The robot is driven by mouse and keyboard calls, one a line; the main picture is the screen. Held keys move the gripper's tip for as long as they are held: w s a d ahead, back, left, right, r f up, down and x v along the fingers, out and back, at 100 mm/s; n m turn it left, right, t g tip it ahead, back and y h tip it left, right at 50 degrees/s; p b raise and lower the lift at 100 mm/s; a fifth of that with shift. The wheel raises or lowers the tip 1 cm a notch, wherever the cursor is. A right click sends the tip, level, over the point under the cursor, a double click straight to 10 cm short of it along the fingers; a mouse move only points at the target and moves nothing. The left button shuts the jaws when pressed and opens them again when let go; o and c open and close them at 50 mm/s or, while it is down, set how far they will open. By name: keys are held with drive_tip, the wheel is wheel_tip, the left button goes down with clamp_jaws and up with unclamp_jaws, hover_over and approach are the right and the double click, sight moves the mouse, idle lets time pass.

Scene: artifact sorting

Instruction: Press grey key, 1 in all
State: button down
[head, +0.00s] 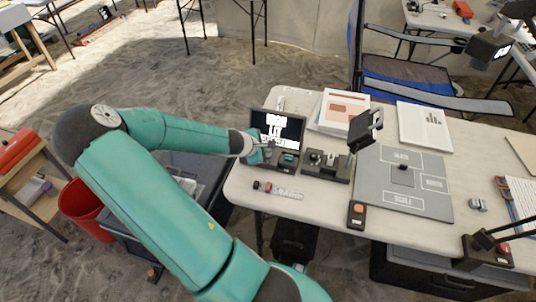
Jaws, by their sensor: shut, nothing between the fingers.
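My arm reaches in from the lower left, and my gripper (260,148) is at the left side of a small dark device on the table. The device has an upright black screen (278,128) with white text. A dark base (287,168) with a small teal-grey block on top (289,157) lies in front of the screen. My gripper is shut and empty. It partly covers the left part of the device, and I cannot tell whether it touches it. No key is clearly recognisable as the grey one at this size.
A red bin (80,205) stands on the sandy floor at left.

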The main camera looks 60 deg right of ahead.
drive_tip(key=shift+r, duration=0.25)
drive_tip(key=shift+r, duration=2.45)
drive_tip(key=w+a+r+m+t+y, duration=0.15)
drive_tip(key=w+a+r, duration=0.25)
drive_tip(key=a, duration=0.4)
drive_tip(key=w+a+r+m+t+y, duration=0.1)
drive_tip(key=w+a+r+m+t, duration=0.15)
drive_tip(key=a, duration=0.55)
drive_tip(key=w+a+r+m+t+y, duration=0.1)
drive_tip(key=w+a+r+m+y, duration=0.1)
drive_tip(key=w+a+r, duration=0.45)
drive_tip(key=s+a+r+t+y, duration=0.1)
drive_tip(key=s+a+r, duration=0.2)
drive_tip(key=a, duration=0.5)
drive_tip(key=s+a+r+t+y, duration=0.1)
drive_tip(key=s+a+r+y, duration=0.1)
drive_tip(key=a, duration=0.7)
drive_tip(key=s+a+r+t+y, duration=0.1)
drive_tip(key=s+a+r, duration=0.3)
drive_tip(key=a, duration=0.4)
drive_tip(key=shift+s+a+r, duration=0.3)
drive_tip(key=shift+s+r, duration=0.05)
drive_tip(key=shift+r, duration=0.4)
